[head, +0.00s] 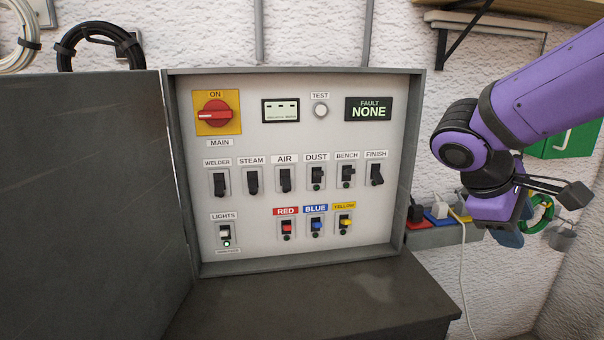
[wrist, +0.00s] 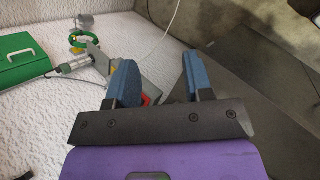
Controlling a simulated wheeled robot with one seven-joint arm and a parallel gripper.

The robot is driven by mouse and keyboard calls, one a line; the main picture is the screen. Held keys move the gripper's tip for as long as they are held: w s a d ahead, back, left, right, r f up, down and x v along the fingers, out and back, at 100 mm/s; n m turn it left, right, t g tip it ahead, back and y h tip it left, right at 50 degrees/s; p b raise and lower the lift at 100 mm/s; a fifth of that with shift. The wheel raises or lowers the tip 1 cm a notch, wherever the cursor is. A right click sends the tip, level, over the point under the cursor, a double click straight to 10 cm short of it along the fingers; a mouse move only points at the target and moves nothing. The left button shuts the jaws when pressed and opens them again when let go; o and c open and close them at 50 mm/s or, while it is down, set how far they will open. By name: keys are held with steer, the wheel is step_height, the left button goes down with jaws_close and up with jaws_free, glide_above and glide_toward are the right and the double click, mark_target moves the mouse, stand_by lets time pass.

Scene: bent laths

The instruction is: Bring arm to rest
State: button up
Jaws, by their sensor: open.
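My purple arm (head: 548,85) reaches in from the right of the head view, to the right of the control panel. My gripper (wrist: 160,75) has two blue fingers standing apart with nothing seen held between them. In the head view the gripper (head: 510,234) hangs low, close to the power strip (head: 440,237), and partly hides its right end. I cannot tell whether it touches the strip.
The panel's grey door (head: 85,200) stands open at left. A dark cabinet top (head: 320,300) lies below the panel. Plugs sit in the power strip, with a white cord (head: 464,285) hanging down. A green box (head: 567,141), green ring (head: 541,214) and padlock (head: 563,239) are near the arm.

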steer(key=s+a+r+m+t+y, duration=0.1)
steer(key=s+r+m+t+y, duration=0.1)
steer(key=s+m+y, duration=0.1)
steer(key=s+a+r+m+t+y, duration=0.1)
steer(key=s+m+t+y, duration=0.2)
steer(key=s, duration=0.5)
steer(key=shift+a+r+m+y, duration=0.2)
steer(key=shift+r+m+y, duration=0.15)
steer(key=shift+m+y, duration=0.5)
stand_by(0.7)
